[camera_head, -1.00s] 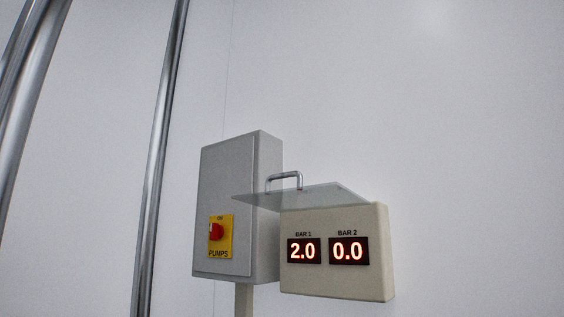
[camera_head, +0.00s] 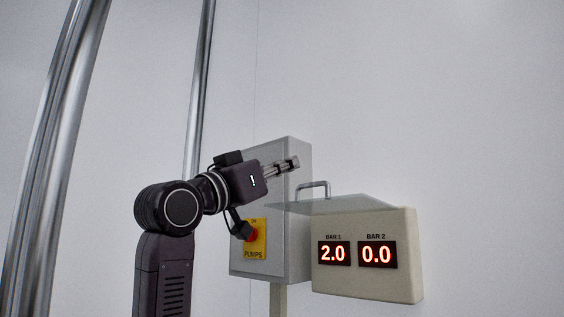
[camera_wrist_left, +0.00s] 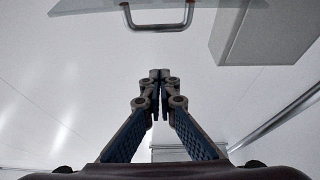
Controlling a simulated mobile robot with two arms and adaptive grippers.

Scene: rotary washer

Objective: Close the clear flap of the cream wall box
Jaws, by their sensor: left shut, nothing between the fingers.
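The cream wall box (camera_head: 333,281) hangs on the wall at lower right in the head view, its displays reading 2.0 and 0.0. Its clear flap (camera_head: 345,204) is raised, sticking out roughly level from the top edge. A metal handle (camera_head: 314,185) stands up on the flap. My left gripper (camera_head: 296,162) is shut and empty, up and to the left of the handle, apart from it. In the left wrist view the shut fingertips (camera_wrist_left: 159,75) point below the handle (camera_wrist_left: 158,26), and the flap (camera_wrist_left: 90,5) crosses the top edge. My right gripper is not in view.
A grey pump box (camera_head: 298,240) with a yellow plate and red switch (camera_head: 252,234) stands left of the cream box, partly behind my left arm. Shiny vertical metal bars (camera_head: 200,90) rise at left. The wall above and right is clear.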

